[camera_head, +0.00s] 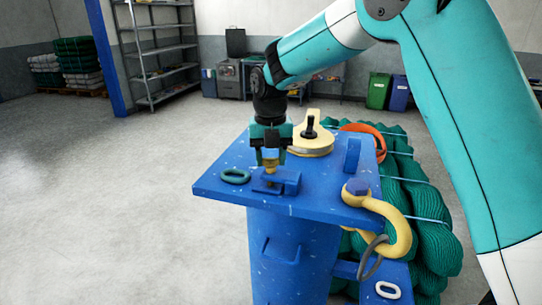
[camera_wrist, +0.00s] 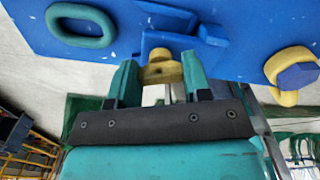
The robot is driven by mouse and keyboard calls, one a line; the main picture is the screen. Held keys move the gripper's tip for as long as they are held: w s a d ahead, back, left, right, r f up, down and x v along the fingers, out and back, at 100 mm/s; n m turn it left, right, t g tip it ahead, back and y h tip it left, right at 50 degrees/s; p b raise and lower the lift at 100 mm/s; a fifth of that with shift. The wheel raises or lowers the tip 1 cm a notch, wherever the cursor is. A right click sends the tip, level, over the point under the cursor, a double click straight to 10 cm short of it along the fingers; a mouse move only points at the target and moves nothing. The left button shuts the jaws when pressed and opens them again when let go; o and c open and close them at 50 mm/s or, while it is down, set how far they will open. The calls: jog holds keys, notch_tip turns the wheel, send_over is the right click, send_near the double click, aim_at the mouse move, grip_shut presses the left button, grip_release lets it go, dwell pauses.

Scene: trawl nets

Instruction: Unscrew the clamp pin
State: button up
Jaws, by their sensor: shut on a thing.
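The clamp pin is a yellow piece (camera_head: 270,165) standing on a blue clamp block (camera_head: 284,184) on the blue table top. My gripper (camera_head: 271,161) comes straight down over it with teal fingers and is shut on the pin. In the wrist view the yellow pin (camera_wrist: 162,68) sits between the two teal fingertips (camera_wrist: 160,78), with the blue clamp block (camera_wrist: 166,44) behind it. The pin's lower end is hidden at the block.
A green oval ring (camera_head: 235,176) lies left of the clamp. A cream pulley block (camera_head: 311,138) stands behind it, near an orange ring (camera_head: 363,135). A yellow shackle hook (camera_head: 397,228) hangs at the right edge. Green nets (camera_head: 436,245) are stacked beside the table (camera_head: 222,192).

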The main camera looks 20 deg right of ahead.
jog(key=shift+s+f+n, duration=0.1)
jog(key=shift+f+n, duration=0.1)
jog(key=shift+n, duration=0.6)
jog(key=o, duration=0.9)
jog(key=shift+r, duration=0.1)
jog(key=shift+r, duration=0.15)
notch_tip(320, 180, up, 17)
jog(key=b, duration=0.3)
jog(key=shift+r, duration=0.15)
